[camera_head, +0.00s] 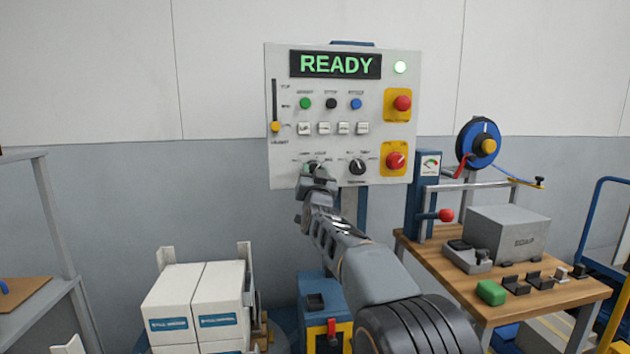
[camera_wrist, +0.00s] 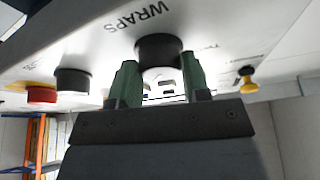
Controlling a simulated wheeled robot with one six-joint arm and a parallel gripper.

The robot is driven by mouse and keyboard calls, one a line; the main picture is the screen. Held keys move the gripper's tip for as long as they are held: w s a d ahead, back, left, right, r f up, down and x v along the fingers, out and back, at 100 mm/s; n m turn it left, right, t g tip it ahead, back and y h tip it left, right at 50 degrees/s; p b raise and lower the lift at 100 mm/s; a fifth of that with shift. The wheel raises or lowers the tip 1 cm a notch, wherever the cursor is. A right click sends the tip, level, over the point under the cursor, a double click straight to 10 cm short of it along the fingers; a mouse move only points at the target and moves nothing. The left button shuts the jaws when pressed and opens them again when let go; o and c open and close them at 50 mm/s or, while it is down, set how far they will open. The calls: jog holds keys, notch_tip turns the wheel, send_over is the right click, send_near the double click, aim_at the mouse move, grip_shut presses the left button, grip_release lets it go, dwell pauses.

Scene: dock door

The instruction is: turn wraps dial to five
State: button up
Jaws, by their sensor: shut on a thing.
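The white control panel (camera_head: 283,120) stands ahead with a READY display (camera_head: 336,64). The wraps dial (camera_wrist: 160,47) is a round black knob under the word WRAPS in the wrist view. My gripper (camera_wrist: 157,72) is shut on it, with one green finger on each side. In the head view my gripper (camera_head: 316,175) reaches the lower left of the panel and mostly covers this dial. The dial's pointer and its numbers are hidden or too small to read, so its setting cannot be told.
A second black dial (camera_head: 357,167) sits just right, beside a red knob (camera_head: 395,160) on yellow. A red emergency button (camera_head: 402,103), white switches and a yellow slider (camera_head: 275,127) are nearby. White boxes (camera_head: 195,305) stand lower left; a wooden workbench (camera_head: 560,300) stands right.

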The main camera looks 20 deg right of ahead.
jog(key=shift+a+m+g+h+p, duration=0.1)
jog(key=shift+m+g+h+p, duration=0.15)
jog(key=shift+m+h, duration=0.6)
jog(key=shift+m+g+h+p, duration=0.25)
jog(key=shift+m, duration=1.5)
jog(key=o, duration=0.9)
jog(key=b+v, duration=0.1)
jog(key=v, duration=1.2)
jog(key=shift+s+a+b, duration=0.2)
jog(key=shift+s+b, duration=0.1)
jog(key=shift+s, duration=0.1)
jog(key=shift+r, duration=0.1)
